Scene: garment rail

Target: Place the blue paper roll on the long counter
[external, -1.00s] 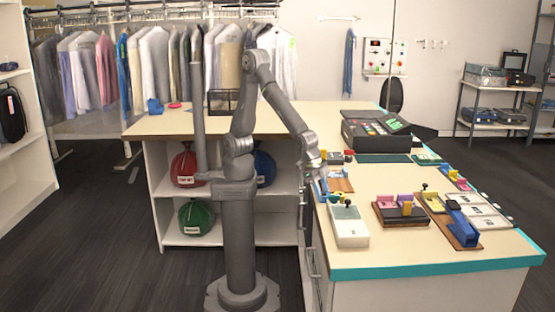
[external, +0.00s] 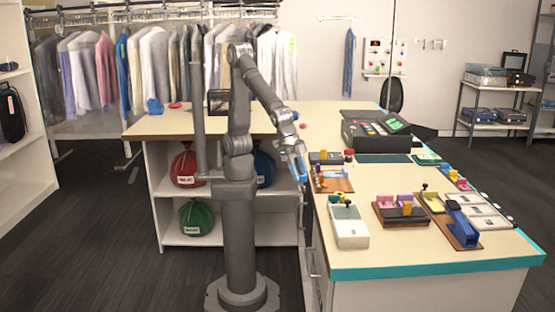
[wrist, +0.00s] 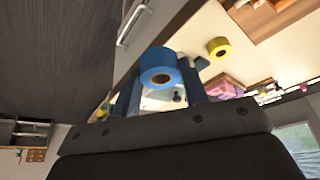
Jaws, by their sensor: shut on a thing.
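The blue paper roll shows in the wrist view (wrist: 158,62) between the two fingers of my gripper (wrist: 163,84). Its round end with a dark core hole faces the camera. In the external view my gripper (external: 297,160) hangs by the inner left edge of the pale counter (external: 385,250), with the blue roll (external: 302,172) at its tip. My gripper is shut on the roll. The roll appears clear of the counter top, beside its edge; the exact gap is hard to tell. The counter's other wing (external: 185,123) runs to the left behind my arm.
Several small fixtures crowd the right wing, including a white box (external: 348,228), a brown block set (external: 400,212) and a blue tape dispenser (external: 462,225). A black register (external: 375,133) stands farther back. The back wing has a bare stretch. Red and green bags (external: 196,218) sit on shelves below.

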